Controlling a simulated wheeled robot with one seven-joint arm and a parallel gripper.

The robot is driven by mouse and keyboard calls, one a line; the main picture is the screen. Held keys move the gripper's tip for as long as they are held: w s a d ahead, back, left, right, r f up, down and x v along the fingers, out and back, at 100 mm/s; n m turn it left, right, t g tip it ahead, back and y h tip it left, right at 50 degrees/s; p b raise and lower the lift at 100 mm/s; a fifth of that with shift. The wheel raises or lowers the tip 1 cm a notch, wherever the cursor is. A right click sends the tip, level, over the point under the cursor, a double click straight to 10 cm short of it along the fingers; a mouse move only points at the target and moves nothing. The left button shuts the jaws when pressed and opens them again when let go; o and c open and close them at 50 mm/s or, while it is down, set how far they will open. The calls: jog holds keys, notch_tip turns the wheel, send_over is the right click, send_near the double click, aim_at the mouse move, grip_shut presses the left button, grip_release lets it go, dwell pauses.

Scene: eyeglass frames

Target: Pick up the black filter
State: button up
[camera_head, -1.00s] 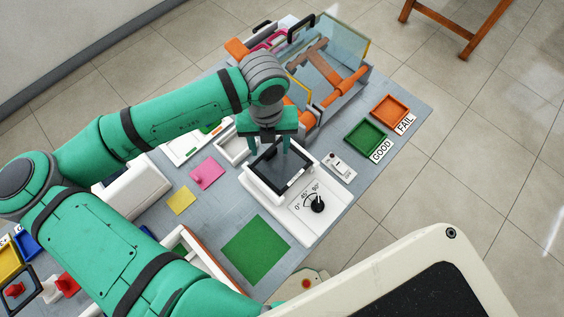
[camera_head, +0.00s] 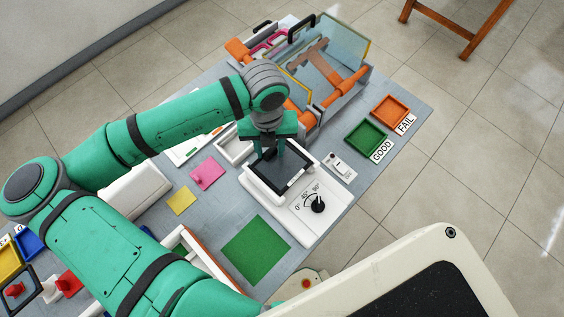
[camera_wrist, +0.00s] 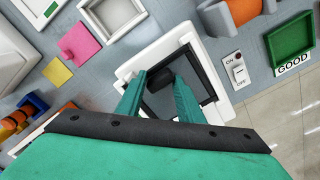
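The black filter (camera_head: 285,178) is a dark square plate with a black frame and a small raised black handle. It lies on the white device with the angle dial. In the wrist view the filter (camera_wrist: 160,103) and its handle (camera_wrist: 168,78) show just past my fingertips. My gripper (camera_head: 269,154) points down over the far part of the filter, with its fingers apart. In the wrist view my gripper (camera_wrist: 161,78) has one fingertip on each side of the handle. I cannot tell whether the fingers touch it.
The dial (camera_head: 317,205) is at the device's front right, with a white switch (camera_head: 339,167) to the right. Green (camera_head: 366,139) and orange (camera_head: 390,112) trays lie farther right. A rack with glass panels (camera_head: 343,45) stands behind. A green mat (camera_head: 255,249) lies in front.

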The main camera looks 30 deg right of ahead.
jog(key=shift+r, duration=1)
jog(key=shift+s+r, duration=0.1)
jog(key=shift+r, duration=0.9)
